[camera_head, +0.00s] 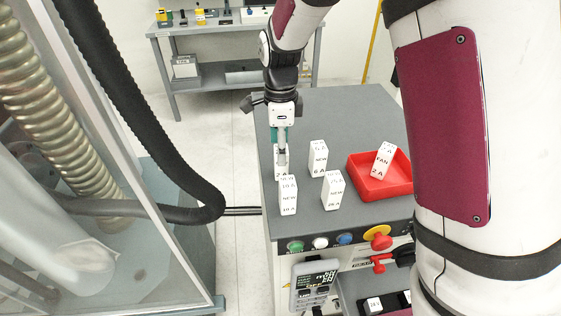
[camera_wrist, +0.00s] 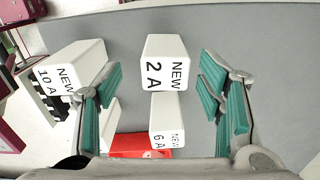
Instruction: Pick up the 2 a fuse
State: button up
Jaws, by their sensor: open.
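The white block fuse labelled NEW 2 A (camera_wrist: 165,62) stands on the grey bench top and shows between and a little beyond my fingertips in the wrist view. In the head view the 2 A fuse (camera_head: 281,173) is at the back left of the fuse group, partly hidden by my gripper (camera_head: 281,146) above it and by the 10 A fuse in front. My gripper also shows in the wrist view (camera_wrist: 160,82). Its green-padded fingers are apart, one on each side of the fuse, with nothing held.
Close by stand a 10 A fuse (camera_head: 288,196), a 6 A fuse (camera_head: 318,158) and another fuse (camera_head: 333,190). A red tray (camera_head: 393,184) at the right holds a tilted fuse marked FAN 2 A (camera_head: 383,160). The bench's back part is clear.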

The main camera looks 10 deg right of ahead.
jog(key=f, duration=0.1)
jog(key=f+b, duration=0.1)
jog(key=f, duration=0.1)
jog(key=f+b, duration=0.1)
jog(key=shift+w+d+f, duration=0.15)
jog(key=shift+w+f, duration=0.15)
jog(key=shift+w, duration=0.05)
jog(key=shift+s+f, duration=0.1)
jog(key=shift+f, duration=0.2)
jog(key=c, duration=1.3)
